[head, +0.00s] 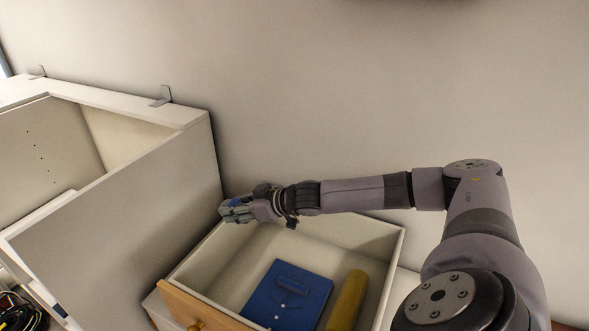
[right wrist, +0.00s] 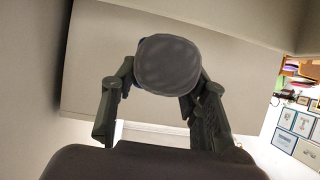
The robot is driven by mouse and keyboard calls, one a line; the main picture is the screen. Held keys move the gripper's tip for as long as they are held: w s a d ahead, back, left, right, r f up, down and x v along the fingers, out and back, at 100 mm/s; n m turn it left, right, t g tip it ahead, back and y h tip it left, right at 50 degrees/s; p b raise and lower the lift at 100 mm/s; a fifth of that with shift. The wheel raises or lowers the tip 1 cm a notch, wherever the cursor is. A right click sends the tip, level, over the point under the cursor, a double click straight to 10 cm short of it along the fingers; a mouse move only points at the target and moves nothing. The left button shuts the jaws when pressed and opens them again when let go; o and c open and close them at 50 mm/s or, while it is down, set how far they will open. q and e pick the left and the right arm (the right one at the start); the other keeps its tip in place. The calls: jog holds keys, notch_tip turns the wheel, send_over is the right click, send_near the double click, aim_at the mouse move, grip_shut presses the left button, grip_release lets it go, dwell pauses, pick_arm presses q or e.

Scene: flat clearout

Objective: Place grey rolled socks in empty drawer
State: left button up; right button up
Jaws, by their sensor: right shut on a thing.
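My right gripper (head: 240,209) is shut on the grey rolled socks (right wrist: 168,64). In the right wrist view the socks are a rounded grey bundle between the two fingers (right wrist: 160,105). In the head view the gripper is over the back left corner of an open drawer (head: 222,245), close to the white cabinet's side; the socks are hard to make out there. This drawer is not empty: a blue flat case (head: 287,295) and a yellow roll (head: 347,301) lie in it. My left gripper is not in view.
A white open-topped cabinet (head: 120,205) stands to the left, with metal brackets (head: 161,96) on its back edge. A plain wall (head: 380,90) is behind. Dark cables (head: 18,312) lie at lower left. The drawer's back left floor is bare.

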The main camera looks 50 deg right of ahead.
jog(key=d, duration=0.5)
jog(key=b, duration=0.5)
send_over(262, 256)
notch_tip(262, 256, down, 6)
jog(key=shift+m+h, duration=0.3)
notch_tip(262, 256, down, 8)
jog(key=shift+w+f, duration=0.1)
jog(key=shift+f, duration=0.1)
notch_tip(262, 256, down, 5)
jog(key=shift+r, duration=0.1)
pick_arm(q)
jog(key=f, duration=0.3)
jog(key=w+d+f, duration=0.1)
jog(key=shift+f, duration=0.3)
pick_arm(e)
jog(key=shift+f, duration=0.25)
jog(key=o, duration=1.1)
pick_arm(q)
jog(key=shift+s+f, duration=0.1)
pick_arm(e)
jog(key=shift+o, duration=0.2)
